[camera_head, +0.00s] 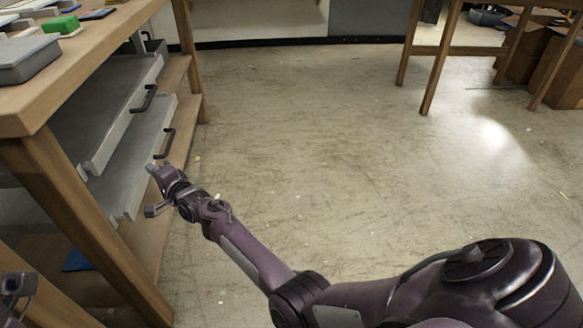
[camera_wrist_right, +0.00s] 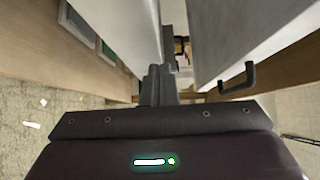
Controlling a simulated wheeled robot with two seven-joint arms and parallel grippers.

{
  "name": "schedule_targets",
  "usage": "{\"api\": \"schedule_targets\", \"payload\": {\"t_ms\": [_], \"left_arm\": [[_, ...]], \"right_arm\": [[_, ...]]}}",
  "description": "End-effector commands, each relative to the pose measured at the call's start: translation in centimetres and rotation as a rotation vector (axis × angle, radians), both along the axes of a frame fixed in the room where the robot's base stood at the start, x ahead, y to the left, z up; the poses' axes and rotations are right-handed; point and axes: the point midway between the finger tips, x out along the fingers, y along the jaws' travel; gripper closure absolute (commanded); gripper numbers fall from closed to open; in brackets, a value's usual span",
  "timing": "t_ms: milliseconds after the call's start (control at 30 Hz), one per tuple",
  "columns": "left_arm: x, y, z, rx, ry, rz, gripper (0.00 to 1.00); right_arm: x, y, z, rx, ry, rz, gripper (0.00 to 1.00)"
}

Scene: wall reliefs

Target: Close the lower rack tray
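The lower rack tray (camera_head: 138,142) is a grey metal tray with a black handle (camera_head: 165,143). It is pulled out of the wooden rack on the left, below the upper tray (camera_head: 112,100). My right gripper (camera_head: 153,169) is by the lower tray's front, near its handle; I cannot tell if it touches. In the right wrist view its fingers (camera_wrist_right: 158,85) are together, with nothing seen between them, pointing toward a gap between two pale tray surfaces. A black handle (camera_wrist_right: 238,80) shows on the right one. My left gripper (camera_head: 20,284) is only partly seen at the lower left.
The upper tray also sticks out, with its own black handle (camera_head: 145,98). A grey box (camera_head: 28,60) and a green block (camera_head: 61,25) lie on the wooden bench top. A wooden table (camera_head: 470,50) and cardboard boxes (camera_head: 556,70) stand at the back right. The middle floor is clear.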

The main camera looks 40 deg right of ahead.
Motion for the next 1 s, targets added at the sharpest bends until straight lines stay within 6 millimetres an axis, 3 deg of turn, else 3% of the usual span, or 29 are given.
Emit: {"api": "schedule_targets", "payload": {"t_ms": [300, 1000], "left_arm": [[0.0, -0.1, -0.5, 0.005, -0.019, 0.001, 0.62], [0.0, 0.0, -0.2, -0.001, -0.012, 0.003, 0.62]], "right_arm": [[1.1, 1.8, 0.0, 0.001, -0.001, 0.002, 1.00], [1.0, 2.1, 0.5, 0.003, -0.004, 0.011, 1.00]]}}
